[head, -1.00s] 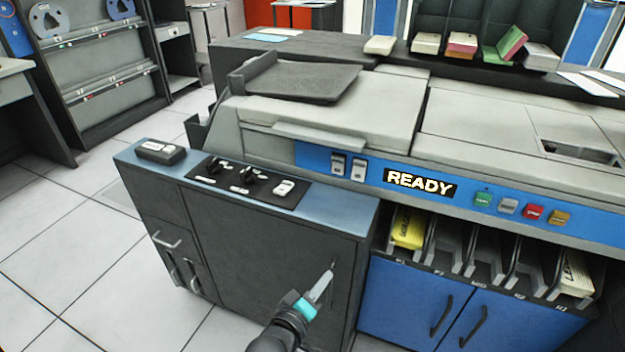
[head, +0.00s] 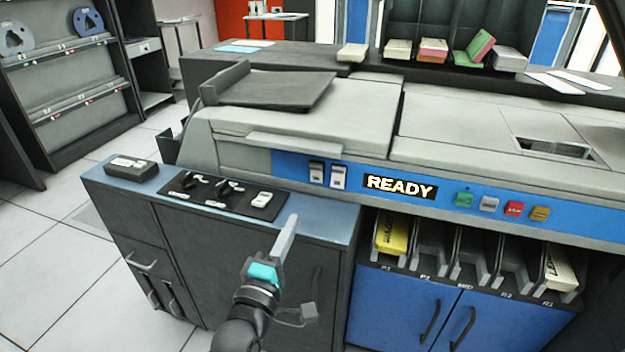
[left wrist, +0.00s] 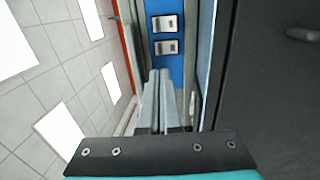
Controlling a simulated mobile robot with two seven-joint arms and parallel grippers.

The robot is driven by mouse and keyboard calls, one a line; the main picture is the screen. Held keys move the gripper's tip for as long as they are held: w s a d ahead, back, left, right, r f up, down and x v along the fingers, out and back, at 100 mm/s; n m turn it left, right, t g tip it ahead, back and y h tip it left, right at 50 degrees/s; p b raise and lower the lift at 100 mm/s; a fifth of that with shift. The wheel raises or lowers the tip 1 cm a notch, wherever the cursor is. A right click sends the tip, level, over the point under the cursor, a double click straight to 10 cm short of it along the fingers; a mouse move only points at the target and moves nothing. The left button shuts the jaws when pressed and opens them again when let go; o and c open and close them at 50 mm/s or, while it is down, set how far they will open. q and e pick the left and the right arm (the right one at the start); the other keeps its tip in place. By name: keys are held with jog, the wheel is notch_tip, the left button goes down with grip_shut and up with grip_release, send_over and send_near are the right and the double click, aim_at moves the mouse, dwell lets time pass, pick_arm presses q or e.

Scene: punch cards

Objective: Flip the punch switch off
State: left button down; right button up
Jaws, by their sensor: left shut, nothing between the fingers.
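Two white rocker switches sit side by side on the machine's blue front strip: the left rocker (head: 316,173) and the right rocker (head: 338,177). Their labels are too small to read, so I cannot tell which one is the punch switch. In the left wrist view the same rockers, an upper one (left wrist: 165,22) and a lower one (left wrist: 166,47), lie beyond my fingertips. My left gripper (head: 291,219) is shut and empty, pointing up, below the rockers and in front of the cabinet's top edge. It also shows in the left wrist view (left wrist: 158,72). My right gripper is not in view.
A lit READY sign (head: 400,186) and several coloured buttons are right of the rockers. A black panel (head: 226,196) with toggles and a white switch lies on the blue-topped cabinet (head: 325,215). Card slots (head: 430,245) open below the strip.

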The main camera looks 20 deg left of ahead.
pick_arm(q)
jog(key=b, duration=0.4)
send_near(317, 169)
jog(key=w, duration=0.4)
jog(key=shift+w+d+r, duration=0.1)
jog(key=shift+w+r, duration=0.05)
jog(key=shift+w, duration=0.15)
jog(key=shift+w+r+b, duration=0.2)
jog(key=shift+w+b, duration=0.25)
jog(key=shift+w, duration=0.65)
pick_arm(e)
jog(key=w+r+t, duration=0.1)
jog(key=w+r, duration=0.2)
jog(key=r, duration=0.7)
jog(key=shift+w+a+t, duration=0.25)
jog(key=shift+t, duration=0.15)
pick_arm(q)
jog(key=p, duration=0.2)
jog(key=shift+w+r+g+p, duration=0.15)
jog(key=shift+r+g+p, duration=0.15)
jog(key=shift+r+p, duration=0.05)
jog(key=shift+f, duration=0.1)
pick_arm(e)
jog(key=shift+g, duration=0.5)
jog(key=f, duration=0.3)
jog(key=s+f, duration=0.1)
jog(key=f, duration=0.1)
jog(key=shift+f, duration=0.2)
